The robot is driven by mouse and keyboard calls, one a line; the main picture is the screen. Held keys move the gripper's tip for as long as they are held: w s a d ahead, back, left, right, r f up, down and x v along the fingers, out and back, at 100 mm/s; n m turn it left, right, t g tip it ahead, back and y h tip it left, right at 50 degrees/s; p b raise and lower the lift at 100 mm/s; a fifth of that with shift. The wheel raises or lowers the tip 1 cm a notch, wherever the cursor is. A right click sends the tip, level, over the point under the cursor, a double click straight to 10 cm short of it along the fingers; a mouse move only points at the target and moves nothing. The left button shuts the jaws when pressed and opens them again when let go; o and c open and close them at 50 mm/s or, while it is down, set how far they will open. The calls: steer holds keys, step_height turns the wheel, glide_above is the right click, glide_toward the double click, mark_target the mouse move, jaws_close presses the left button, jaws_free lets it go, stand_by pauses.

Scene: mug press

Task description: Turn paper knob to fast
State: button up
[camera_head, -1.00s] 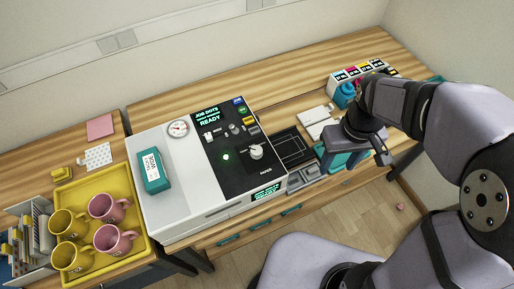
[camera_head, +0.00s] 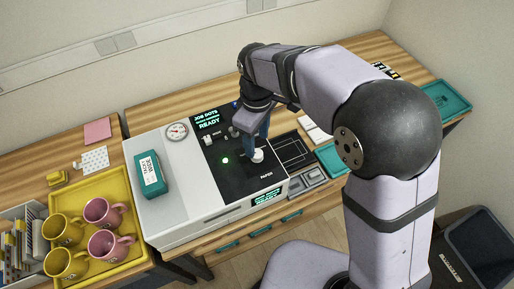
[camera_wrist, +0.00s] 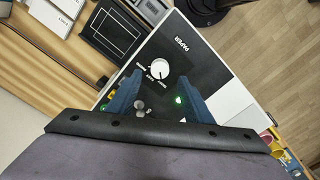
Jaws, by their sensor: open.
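The paper knob (camera_wrist: 159,69) is a white round dial on the black panel of the press (camera_head: 165,208), with the word PAPER beside it and small position labels around it. In the head view the knob (camera_head: 257,156) shows just below my gripper, partly covered by it. My gripper (camera_wrist: 160,85) is open, with its two blue fingers apart, one toward each side of the knob in the wrist view. The fingers look close to the knob; I cannot tell whether they touch it. The knob's exact setting is too small to read.
The press also carries a gauge (camera_head: 176,131), a teal box (camera_head: 151,174), small switches and a lit green button (camera_head: 225,160). A yellow tray (camera_head: 128,189) with several mugs stands at the left. A teal tray (camera_head: 446,100) lies at the far right.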

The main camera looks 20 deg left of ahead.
mark_target(257, 153)
steer(key=shift+f+p, duration=0.7)
steer(key=shift+f, duration=2)
steer(key=c, duration=1.1)
